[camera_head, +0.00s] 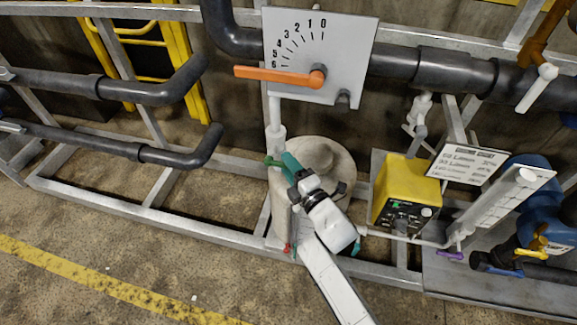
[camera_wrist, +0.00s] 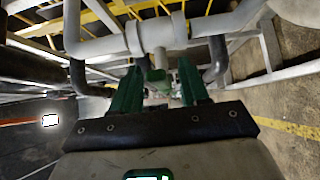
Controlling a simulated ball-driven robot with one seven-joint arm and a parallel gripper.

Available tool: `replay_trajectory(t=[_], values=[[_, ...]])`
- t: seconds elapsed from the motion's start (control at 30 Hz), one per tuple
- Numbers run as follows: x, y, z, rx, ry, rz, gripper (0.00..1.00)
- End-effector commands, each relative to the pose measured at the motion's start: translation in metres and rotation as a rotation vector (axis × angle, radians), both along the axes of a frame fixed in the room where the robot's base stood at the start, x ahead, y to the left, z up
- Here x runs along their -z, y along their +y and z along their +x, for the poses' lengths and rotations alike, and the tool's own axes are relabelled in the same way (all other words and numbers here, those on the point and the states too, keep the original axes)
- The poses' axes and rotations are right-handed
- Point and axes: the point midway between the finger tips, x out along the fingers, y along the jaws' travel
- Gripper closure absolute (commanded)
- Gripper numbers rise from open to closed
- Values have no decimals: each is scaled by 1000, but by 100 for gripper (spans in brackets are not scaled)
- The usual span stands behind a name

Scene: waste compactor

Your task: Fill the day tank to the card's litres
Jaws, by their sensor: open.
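The day tank seems to be the beige cylinder (camera_head: 330,158) behind my gripper. Above it, a grey dial plate (camera_head: 345,45) carries a 0 to 6 scale, and its orange pointer (camera_head: 275,75) lies left, by the 6. The white card (camera_head: 467,163) has lines of litres and percentages, too small to read surely. My gripper (camera_head: 279,162) is open at the tank's upper left.
A yellow control box (camera_head: 402,190), a slanted white gauge board (camera_head: 500,205) and a blue pump (camera_head: 540,205) stand right. A purple handle (camera_head: 450,255) sits low by the gauge. Dark pipes (camera_head: 120,87) jut out left. The floor in front is clear.

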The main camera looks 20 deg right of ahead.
Motion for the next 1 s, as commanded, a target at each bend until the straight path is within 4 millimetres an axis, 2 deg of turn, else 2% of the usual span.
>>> replay_trajectory(t=[0.37, 0.83, 1.0], values=[[0, 1, 6, 0, 1, -1, 55], [0, 1, 6, 0, 1, 0, 99], [0, 1, 6, 0, 1, 0, 100]])
